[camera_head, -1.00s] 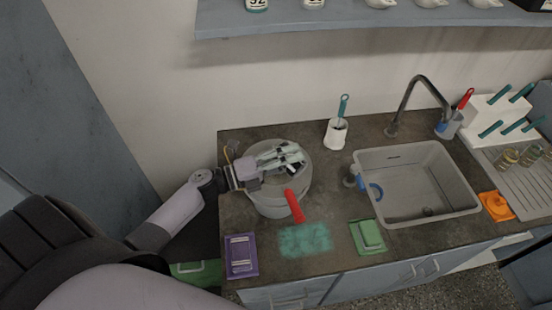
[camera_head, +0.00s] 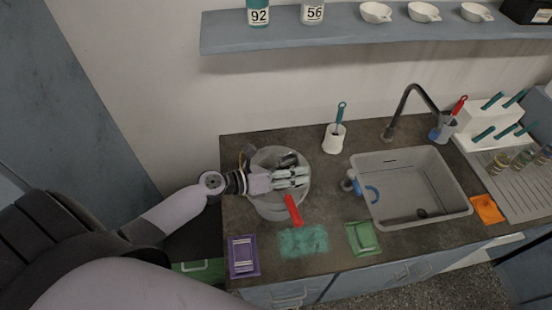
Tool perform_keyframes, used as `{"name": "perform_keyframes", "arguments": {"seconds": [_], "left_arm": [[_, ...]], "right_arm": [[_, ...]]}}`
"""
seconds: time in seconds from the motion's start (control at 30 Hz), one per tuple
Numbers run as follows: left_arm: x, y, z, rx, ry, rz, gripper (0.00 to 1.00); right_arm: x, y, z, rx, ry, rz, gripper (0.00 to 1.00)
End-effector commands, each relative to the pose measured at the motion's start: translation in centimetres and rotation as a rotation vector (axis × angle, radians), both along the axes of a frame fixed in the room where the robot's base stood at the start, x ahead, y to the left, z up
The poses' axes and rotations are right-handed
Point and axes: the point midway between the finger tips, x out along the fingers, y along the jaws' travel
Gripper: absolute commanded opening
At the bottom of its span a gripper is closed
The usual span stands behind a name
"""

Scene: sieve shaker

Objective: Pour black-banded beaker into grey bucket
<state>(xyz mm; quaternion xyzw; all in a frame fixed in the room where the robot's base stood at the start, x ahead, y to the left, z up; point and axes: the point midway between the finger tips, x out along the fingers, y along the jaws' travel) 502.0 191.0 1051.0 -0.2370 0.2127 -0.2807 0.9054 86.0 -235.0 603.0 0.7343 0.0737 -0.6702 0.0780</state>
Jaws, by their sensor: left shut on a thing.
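The grey bucket (camera_head: 270,209) stands at the left end of the dark counter. My left gripper (camera_head: 291,177) is over the bucket's mouth, its pale fingers pointing right, and is shut on the black-banded beaker. The beaker is mostly hidden by the fingers; only a small dark part (camera_head: 289,160) that looks like it shows just behind them. I cannot make out its tilt or what is in it. My right gripper is not in view.
A red handle (camera_head: 293,210) sticks up at the bucket's front right. A teal mat (camera_head: 303,241), purple pad (camera_head: 243,257) and green pad (camera_head: 362,238) lie along the front. A white brush holder (camera_head: 334,138) stands behind; the sink (camera_head: 442,208) is to the right.

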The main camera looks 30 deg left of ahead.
Motion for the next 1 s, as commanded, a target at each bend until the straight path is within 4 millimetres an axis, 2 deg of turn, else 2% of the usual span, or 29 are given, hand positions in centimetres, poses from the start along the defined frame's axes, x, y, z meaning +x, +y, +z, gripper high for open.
{"name": "perform_keyframes", "arguments": {"seconds": [0.6, 1.0], "left_arm": [[-0.6, -1.7, 1.3, 0.215, -0.082, 0.000, 0.11], [-1.1, -3.1, 0.6, 0.427, -0.161, 0.003, 0.11]], "right_arm": [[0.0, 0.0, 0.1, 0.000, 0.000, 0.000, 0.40], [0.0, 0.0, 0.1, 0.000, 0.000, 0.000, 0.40]]}}
